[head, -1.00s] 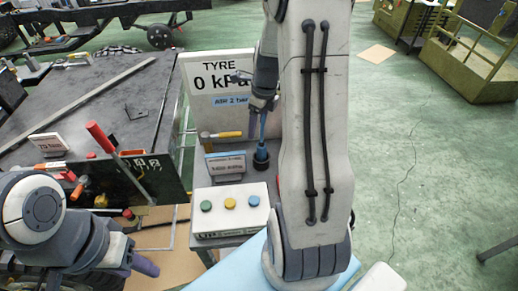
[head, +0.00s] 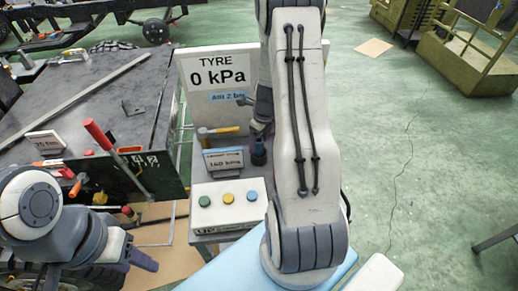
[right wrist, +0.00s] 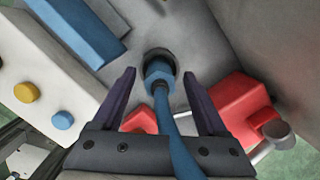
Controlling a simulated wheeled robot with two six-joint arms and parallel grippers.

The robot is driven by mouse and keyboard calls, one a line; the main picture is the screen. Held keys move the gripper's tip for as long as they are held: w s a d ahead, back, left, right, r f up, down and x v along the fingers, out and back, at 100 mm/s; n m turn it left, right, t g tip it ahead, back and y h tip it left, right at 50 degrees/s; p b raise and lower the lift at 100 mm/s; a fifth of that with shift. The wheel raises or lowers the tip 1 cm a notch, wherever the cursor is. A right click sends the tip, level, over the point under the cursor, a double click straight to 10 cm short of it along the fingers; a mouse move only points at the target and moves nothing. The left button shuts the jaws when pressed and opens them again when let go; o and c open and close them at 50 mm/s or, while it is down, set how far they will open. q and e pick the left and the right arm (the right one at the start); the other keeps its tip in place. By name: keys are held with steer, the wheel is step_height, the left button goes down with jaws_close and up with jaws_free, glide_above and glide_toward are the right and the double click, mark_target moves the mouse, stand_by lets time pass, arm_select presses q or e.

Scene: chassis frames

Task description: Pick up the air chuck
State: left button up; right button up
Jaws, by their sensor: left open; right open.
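The air chuck (right wrist: 160,72) is blue and sits in a dark round holder in the right wrist view, with a blue hose running from it toward the camera. In the head view its blue body and dark base (head: 258,152) show beside my right arm, partly hidden. My right gripper (right wrist: 159,76) is open, its two purple fingers on either side of the chuck and hose, not closed on them. In the head view my right arm mostly hides this gripper. My left gripper (head: 142,260) is open and empty at the lower left, apart from the chuck.
A white box with green, yellow and blue buttons (head: 228,203) stands in front of the chuck. Behind is a sign reading TYRE 0 kPa (head: 215,75). A small plate (head: 223,160) and yellow-handled tool (head: 218,130) are close by. A red part (right wrist: 238,108) lies right of the chuck.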

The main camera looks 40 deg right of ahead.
jaws_close()
steer(key=shift+r, duration=0.1)
